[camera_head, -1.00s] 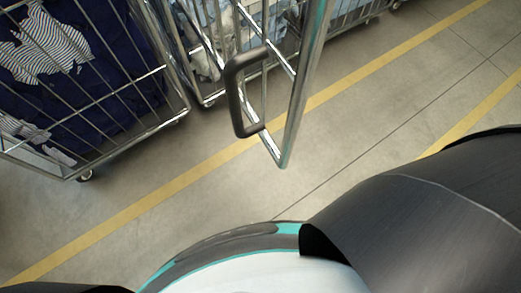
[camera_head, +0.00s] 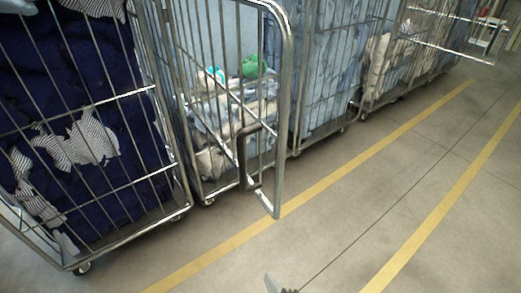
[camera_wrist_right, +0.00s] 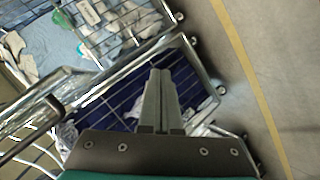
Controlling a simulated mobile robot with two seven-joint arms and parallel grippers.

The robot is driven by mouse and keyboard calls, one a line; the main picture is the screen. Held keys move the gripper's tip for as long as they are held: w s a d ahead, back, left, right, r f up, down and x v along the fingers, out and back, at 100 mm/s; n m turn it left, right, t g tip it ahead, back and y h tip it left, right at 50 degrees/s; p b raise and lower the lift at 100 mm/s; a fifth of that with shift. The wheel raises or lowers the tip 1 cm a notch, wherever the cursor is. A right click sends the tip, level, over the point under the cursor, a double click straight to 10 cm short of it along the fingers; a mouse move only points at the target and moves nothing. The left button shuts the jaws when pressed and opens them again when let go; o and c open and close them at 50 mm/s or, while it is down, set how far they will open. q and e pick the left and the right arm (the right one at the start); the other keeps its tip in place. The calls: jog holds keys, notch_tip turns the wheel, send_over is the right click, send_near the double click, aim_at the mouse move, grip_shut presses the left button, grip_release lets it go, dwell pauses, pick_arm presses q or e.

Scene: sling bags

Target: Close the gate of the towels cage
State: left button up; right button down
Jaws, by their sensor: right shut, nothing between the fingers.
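The towels cage (camera_head: 196,166) stands at the middle of the head view, with pale folded towels (camera_head: 236,108) inside. Its gate (camera_head: 284,100) is a metal frame with thin bars and a dark handle (camera_head: 243,158). The gate stands open, its free lower corner out over the floor. My right gripper (camera_head: 276,283) shows only as a small tip at the bottom edge of the head view, apart from the gate. In the right wrist view its fingers (camera_wrist_right: 160,78) are together and empty. A dark handle (camera_wrist_right: 30,130) on a metal bar lies left of them. My left gripper is not in view.
A cage of dark blue fabric (camera_head: 88,185) stands close on the left. More wheeled cages (camera_head: 330,75) line up to the right. The concrete floor (camera_head: 350,230) in front is clear, with yellow lines (camera_head: 410,122) along it.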

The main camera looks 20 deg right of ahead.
jog(key=w+r+n+t+p, duration=0.2)
jog(key=w+r+t, duration=0.1)
jog(key=r, duration=1)
jog(key=n+t+p, duration=0.1)
jog(key=n+t, duration=0.2)
jog(key=n, duration=0.1)
send_near(262, 158)
jog(key=s+a+r, duration=0.2)
jog(key=s+r, duration=0.1)
pick_arm(q)
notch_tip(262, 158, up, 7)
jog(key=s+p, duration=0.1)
jog(key=p, duration=0.2)
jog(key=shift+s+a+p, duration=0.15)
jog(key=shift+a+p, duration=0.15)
pick_arm(e)
jog(key=shift+h, duration=0.3)
jog(key=shift+w+f, duration=0.15)
jog(key=shift+w, duration=4.85)
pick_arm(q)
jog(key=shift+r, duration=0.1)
pick_arm(e)
jog(key=shift+d, duration=0.2)
